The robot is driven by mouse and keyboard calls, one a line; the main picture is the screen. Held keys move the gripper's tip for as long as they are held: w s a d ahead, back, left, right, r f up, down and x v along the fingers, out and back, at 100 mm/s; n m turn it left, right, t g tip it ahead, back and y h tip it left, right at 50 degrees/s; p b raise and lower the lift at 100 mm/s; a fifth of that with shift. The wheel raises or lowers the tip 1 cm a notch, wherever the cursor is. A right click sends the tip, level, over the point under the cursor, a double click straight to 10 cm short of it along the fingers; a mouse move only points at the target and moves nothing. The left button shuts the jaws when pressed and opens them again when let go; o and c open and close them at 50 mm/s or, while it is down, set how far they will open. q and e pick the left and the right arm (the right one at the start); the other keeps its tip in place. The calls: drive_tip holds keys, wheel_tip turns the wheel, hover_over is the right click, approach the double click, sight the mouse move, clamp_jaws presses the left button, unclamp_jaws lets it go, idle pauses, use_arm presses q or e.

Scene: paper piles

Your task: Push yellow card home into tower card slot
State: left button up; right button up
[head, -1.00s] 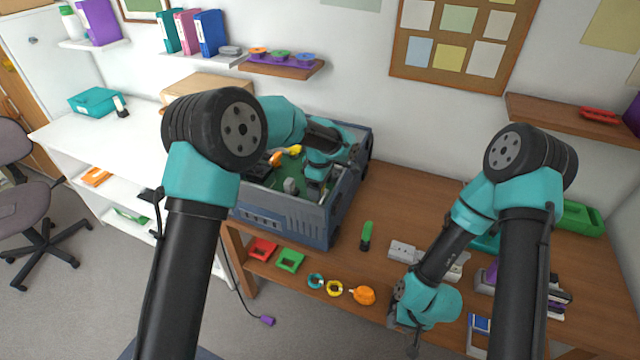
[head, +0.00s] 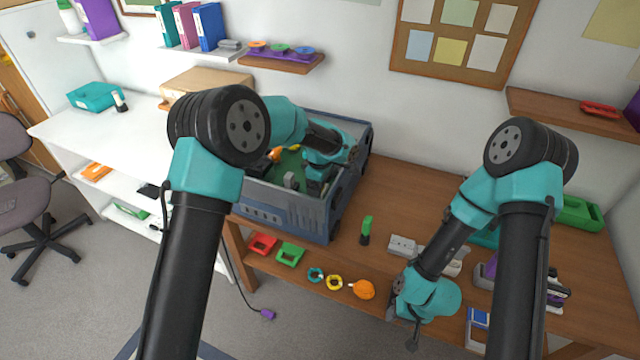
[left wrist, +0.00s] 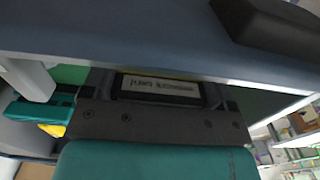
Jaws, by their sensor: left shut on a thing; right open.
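The open grey-blue tower (head: 285,212) lies on the wooden desk, with a green board (head: 290,160) inside. My left gripper (left wrist: 160,92) is down inside the tower and shut. Between its fingers in the left wrist view is a dark piece with a white printed label and a thin yellow edge, the yellow card (left wrist: 150,73). Only this strip of the card shows. The tower's wall hides the slot, so I cannot tell how deep the card sits. My right gripper (head: 411,338) is open and empty near the desk's front edge, apart from the tower.
A green-and-black upright item (head: 366,230) and a white power strip (head: 403,244) stand right of the tower. A shelf under the desktop holds red and green frames (head: 290,252), rings and an orange item (head: 362,289). Desk space behind the power strip is clear.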

use_arm(q)
drive_tip(key=shift+f, duration=0.1)
drive_tip(key=o, duration=0.8)
drive_tip(key=shift+r, duration=5)
drive_tip(key=shift+r, duration=0.1)
drive_tip(key=shift+r, duration=4.9)
drive_tip(key=shift+a+f, duration=0.1)
